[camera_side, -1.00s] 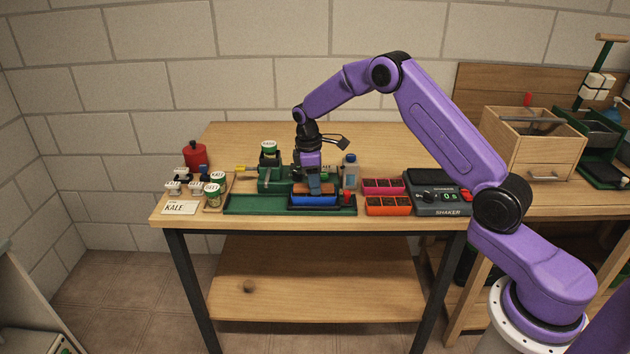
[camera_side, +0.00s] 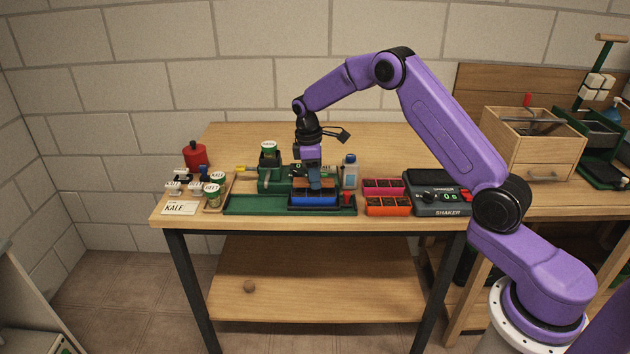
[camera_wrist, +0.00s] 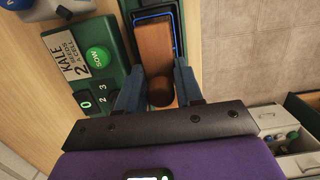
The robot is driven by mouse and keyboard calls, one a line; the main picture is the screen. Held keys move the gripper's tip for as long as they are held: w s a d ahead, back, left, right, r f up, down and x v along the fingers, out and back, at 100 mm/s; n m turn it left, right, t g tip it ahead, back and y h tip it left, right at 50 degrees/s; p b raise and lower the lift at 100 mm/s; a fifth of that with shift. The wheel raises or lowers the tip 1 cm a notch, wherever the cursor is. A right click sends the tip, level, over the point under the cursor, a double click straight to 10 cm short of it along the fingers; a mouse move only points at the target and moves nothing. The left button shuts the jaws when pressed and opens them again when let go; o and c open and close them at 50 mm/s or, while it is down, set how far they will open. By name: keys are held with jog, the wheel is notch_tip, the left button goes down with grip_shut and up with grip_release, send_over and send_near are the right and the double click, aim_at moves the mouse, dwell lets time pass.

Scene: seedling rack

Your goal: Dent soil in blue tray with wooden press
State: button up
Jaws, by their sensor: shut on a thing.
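The blue tray (camera_side: 314,201) sits in the dark holder at the right end of the green base on the bench. My gripper (camera_side: 315,187) is directly above it, pointing down. In the wrist view the wooden press is a brown block (camera_wrist: 153,45) with a round knob (camera_wrist: 160,92). My gripper (camera_wrist: 159,86) is shut on this knob between its two fingers. The press covers most of the tray, and only a blue rim line (camera_wrist: 150,14) shows around its far end. The soil is hidden in the wrist view. Whether the press touches it I cannot tell.
A green panel with a SOW button (camera_wrist: 98,58) lies close beside the fingers. Pink (camera_side: 383,186) and orange (camera_side: 388,206) trays and the shaker (camera_side: 440,195) stand to the right. A bottle (camera_side: 350,171) stands just behind. Seed cans (camera_side: 212,192) and a KALE card (camera_side: 179,208) are left.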

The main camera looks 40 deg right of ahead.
jog(key=shift+r, duration=3)
